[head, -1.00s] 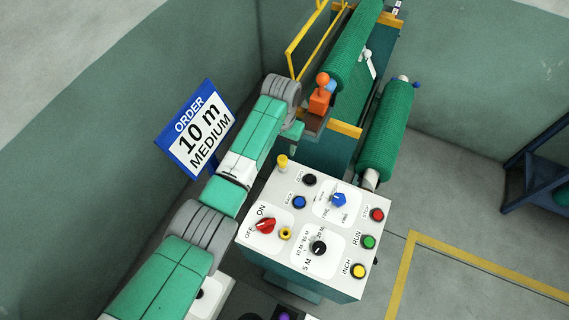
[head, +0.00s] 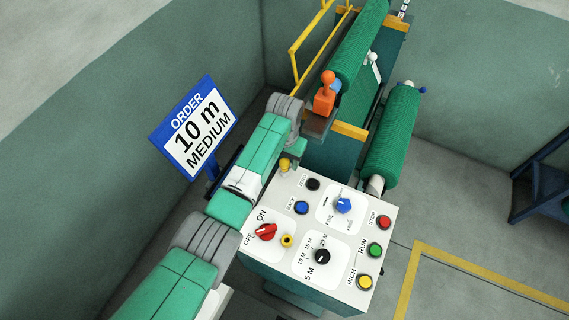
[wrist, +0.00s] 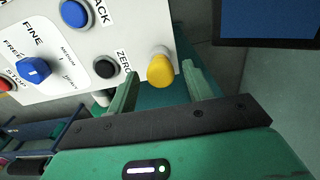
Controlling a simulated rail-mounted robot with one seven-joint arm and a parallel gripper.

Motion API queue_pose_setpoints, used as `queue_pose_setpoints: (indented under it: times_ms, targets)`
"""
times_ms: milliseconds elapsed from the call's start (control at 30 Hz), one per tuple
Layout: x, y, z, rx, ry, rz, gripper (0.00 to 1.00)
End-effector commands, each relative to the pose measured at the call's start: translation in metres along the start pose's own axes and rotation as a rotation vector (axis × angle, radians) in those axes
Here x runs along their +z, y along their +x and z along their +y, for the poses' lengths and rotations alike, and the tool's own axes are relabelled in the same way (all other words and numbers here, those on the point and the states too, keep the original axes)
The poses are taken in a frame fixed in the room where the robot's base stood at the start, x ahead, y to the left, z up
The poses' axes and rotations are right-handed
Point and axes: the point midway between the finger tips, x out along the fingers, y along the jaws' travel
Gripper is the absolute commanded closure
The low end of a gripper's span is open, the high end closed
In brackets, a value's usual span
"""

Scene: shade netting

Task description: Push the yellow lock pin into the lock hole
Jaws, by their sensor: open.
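The yellow lock pin (head: 284,166) stands at the far left corner of the white control panel (head: 330,272). In the wrist view the rounded yellow pin (wrist: 161,69) sits at the panel's edge, between the two green fingers. My gripper (wrist: 160,73) is open, with a finger on each side of the pin and a visible gap to each. In the head view my gripper (head: 297,146) is partly hidden by my own wrist. A yellow ring with a dark centre (head: 287,240) is on the panel near the red switch; I cannot tell whether it is the lock hole.
The black ZERO button (wrist: 105,67) and blue BACK button (wrist: 75,14) are close to the fingers. An orange lever (head: 325,95) and the green netting roll (head: 390,130) stand beyond the panel. The order sign (head: 197,130) is left of my arm.

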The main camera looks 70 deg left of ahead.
Motion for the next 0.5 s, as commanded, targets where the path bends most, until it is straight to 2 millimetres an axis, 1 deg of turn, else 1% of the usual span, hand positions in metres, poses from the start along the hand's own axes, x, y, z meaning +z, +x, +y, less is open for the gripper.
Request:
queue_pose_setpoints:
  times_ms: [67, 100, 267, 300, 333, 367, 500]
  targets:
    - [0.0001, 0.0004, -0.0001, 0.000, 0.000, 0.000, 0.49]
    - [0.0001, 0.0004, -0.0002, 0.000, 0.000, 0.000, 0.51]
    - [0.0001, 0.0004, -0.0003, 0.000, -0.001, 0.000, 0.82]
    - [0.0000, 0.0004, -0.0003, 0.000, -0.001, 0.000, 0.90]
    - [0.0000, 0.0004, -0.0003, 0.000, -0.001, 0.000, 0.96]
    - [0.0000, 0.0004, -0.0003, 0.000, -0.001, 0.000, 1.00]
    - [0.0000, -0.0002, -0.0003, 0.001, -0.001, 0.000, 1.00]
